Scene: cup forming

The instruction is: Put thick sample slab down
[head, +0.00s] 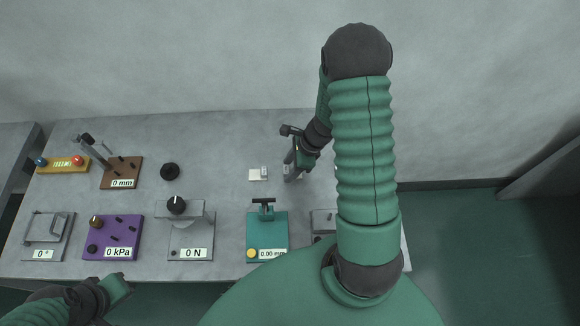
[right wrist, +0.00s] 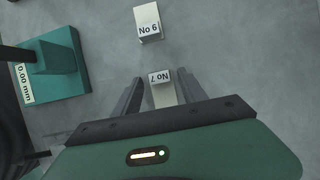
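A pale slab labelled "No 7" (right wrist: 161,92) is between the fingers of my right gripper (right wrist: 160,88) in the right wrist view. The fingers stand apart, with a visible gap on the slab's left side. The slab's near end is hidden by the gripper body. In the head view the right gripper (head: 290,177) reaches down at the table, and it partly hides this slab. A second pale slab (head: 257,175), its label reading like "No 6" in the right wrist view (right wrist: 148,22), lies flat nearby. My left gripper (head: 122,284) is low at the front left, away from both slabs.
On the grey table (head: 220,135) stand a teal gauge reading 0.00 mm (head: 267,225), a grey 0 N device (head: 191,228), a purple 0 kPa box (head: 112,237), a brown 0 mm stand (head: 122,172) and a black knob (head: 169,171). The back middle is clear.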

